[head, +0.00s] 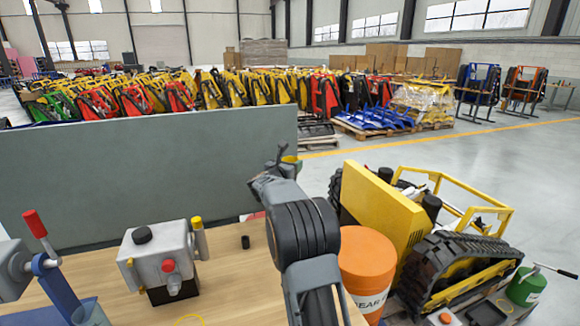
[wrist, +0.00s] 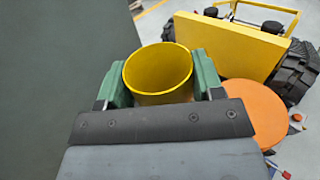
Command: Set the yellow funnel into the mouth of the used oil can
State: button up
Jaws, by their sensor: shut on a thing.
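The yellow funnel (wrist: 158,68) is between the two green fingers of my gripper (wrist: 161,76) in the wrist view, its wide round opening facing the camera. My gripper is shut on it. The funnel's spout is hidden. A green can (head: 526,287) stands at the lower right of the head view, well away from my gripper; I cannot read whether it is the used oil can.
An orange drum (head: 367,257) with partly hidden lettering stands right of my arm. A yellow tracked carrier (head: 385,208) lies between the drum and green can. The grey panel (head: 140,170) rises behind the wooden bench (head: 222,280), which holds a grey pump-like unit (head: 158,255).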

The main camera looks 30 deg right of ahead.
jog(key=shift+f+b, duration=1.45)
jog(key=shift+b, duration=0.2)
jog(key=shift+f, duration=0.1)
jog(key=o, duration=1.1)
jog(key=shift+b+v, duration=1.75)
jog(key=shift+v, duration=5.15)
